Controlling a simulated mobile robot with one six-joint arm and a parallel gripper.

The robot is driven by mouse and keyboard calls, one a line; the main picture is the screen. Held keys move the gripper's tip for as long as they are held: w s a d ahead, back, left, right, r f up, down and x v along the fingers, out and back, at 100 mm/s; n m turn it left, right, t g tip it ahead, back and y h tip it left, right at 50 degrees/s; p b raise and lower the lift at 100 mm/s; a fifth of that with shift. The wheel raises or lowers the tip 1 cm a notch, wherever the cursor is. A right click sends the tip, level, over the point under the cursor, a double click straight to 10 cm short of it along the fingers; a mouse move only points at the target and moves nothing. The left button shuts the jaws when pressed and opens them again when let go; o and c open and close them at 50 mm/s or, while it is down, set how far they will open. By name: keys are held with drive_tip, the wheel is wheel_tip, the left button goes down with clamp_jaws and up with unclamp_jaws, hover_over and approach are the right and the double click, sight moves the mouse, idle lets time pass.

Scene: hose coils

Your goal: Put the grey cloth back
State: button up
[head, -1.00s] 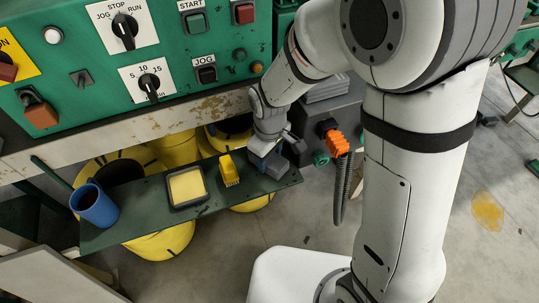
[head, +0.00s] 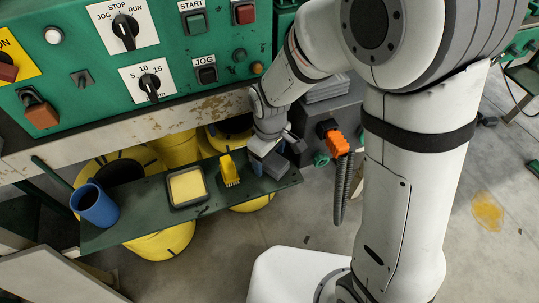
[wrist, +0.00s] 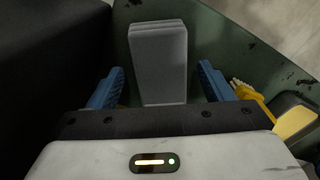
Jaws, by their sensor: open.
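The grey cloth (wrist: 158,60) is a folded, layered slab on the green shelf (head: 140,228). In the wrist view it lies between the two blue fingers of my gripper (wrist: 160,90), with a visible gap on each side. In the head view part of the cloth (head: 275,168) shows at the shelf's right end, under my gripper (head: 266,158). My gripper is open around the cloth and not closed on it. The cloth's near end is hidden behind my gripper body in the wrist view.
A yellow brush (head: 229,170), a tray with a yellow sponge (head: 187,186) and a blue cup (head: 95,205) stand on the shelf to the left. A grey layered stack (head: 326,88) lies on a dark box behind. An orange connector with a hose (head: 338,143) hangs to the right.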

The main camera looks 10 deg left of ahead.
drive_tip(key=shift+r+p, duration=2.8)
drive_tip(key=shift+r, duration=1.15)
drive_tip(key=shift+r, duration=0.1)
wheel_tip(320, 180, up, 8)
drive_tip(key=shift+f+b, duration=0.2)
drive_tip(key=shift+b, duration=0.1)
